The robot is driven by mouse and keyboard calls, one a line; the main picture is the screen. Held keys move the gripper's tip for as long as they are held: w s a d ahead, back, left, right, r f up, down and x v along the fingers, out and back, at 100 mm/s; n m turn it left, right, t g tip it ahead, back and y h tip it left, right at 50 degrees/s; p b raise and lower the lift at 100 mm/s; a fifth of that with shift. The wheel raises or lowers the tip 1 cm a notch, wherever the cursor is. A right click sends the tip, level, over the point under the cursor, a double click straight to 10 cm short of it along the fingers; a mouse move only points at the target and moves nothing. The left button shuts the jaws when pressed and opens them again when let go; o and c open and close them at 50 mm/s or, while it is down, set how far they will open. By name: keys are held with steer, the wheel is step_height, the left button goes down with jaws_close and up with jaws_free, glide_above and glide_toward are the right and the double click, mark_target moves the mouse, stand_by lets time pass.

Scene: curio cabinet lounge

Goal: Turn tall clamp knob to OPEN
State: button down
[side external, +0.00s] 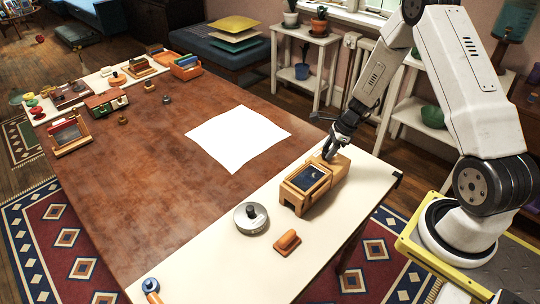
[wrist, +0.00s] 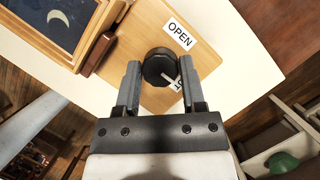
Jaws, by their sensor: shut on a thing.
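A wooden box (side external: 325,184) with a dark framed panel stands near the right end of the cream tabletop. In the wrist view, a round black knob (wrist: 161,66) with a pale pointer sits on its light wood surface. An OPEN label (wrist: 180,33) lies just above and right of the knob. The pointer slants toward the lower right, near a second, partly hidden label (wrist: 178,86). My gripper (wrist: 161,75) is shut on the knob, one finger on each side. In the side view my gripper (side external: 331,150) is at the box's back end and hides the knob.
A white sheet (side external: 238,138) lies on the brown tabletop. White shelves (side external: 300,70) with plants stand behind. The cream surface ends right of the box.

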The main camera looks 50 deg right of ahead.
steer(key=n, duration=0.2)
steer(key=n+g+y, duration=0.1)
steer(key=n, duration=0.1)
steer(key=shift+w+n+g, duration=0.1)
steer(key=shift+n+g, duration=0.2)
steer(key=shift+n, duration=0.1)
steer(key=n+g, duration=0.1)
steer(key=n, duration=0.3)
steer(key=shift+w+n+g, duration=0.1)
steer(key=shift+n+g, duration=0.3)
steer(key=n+g, duration=0.1)
steer(key=n, duration=0.3)
steer(key=shift+g, duration=0.3)
steer(key=n+g, duration=0.1)
steer(key=n, duration=0.2)
steer(key=shift+n+h, duration=0.4)
steer(key=shift+c, duration=0.9)
jaws_free()
steer(key=shift+w, duration=0.1)
